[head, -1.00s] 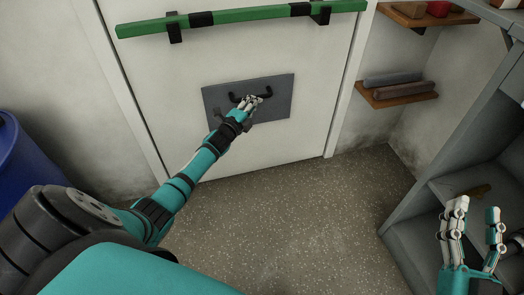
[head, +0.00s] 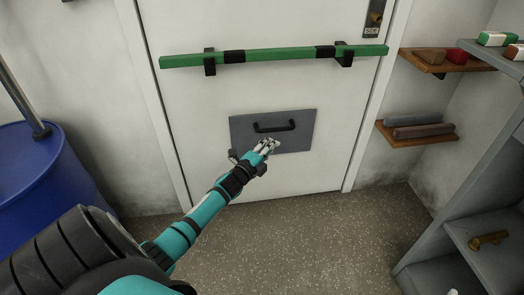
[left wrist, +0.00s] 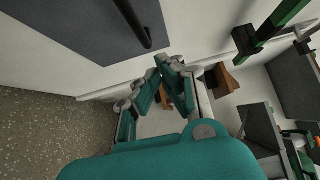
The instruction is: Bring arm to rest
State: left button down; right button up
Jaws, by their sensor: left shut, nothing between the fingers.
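My left arm reaches in from the lower left. Only a pale tip, probably of my right gripper (head: 452,291), shows at the bottom edge; the rest is out of frame.
A green bar (head: 280,54) crosses the door (head: 205,100) above the plate. A blue barrel (head: 40,180) stands at the left. Small wooden shelves (head: 415,135) and a grey rack (head: 440,255) are at the right. The floor (head: 320,240) before the door is clear.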

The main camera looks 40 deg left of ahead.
pick_arm(q)
jog(key=s, duration=0.1)
jog(key=s+p, duration=0.1)
jog(key=s, duration=0.3)
jog(key=shift+d+r, duration=0.15)
jog(key=shift+r, duration=0.15)
pick_arm(e)
jog(key=s+d+f+g+h, duration=0.1)
jog(key=s+d+f+g, duration=0.1)
jog(key=s+f+g, duration=0.2)
jog(key=shift+f, duration=0.9)
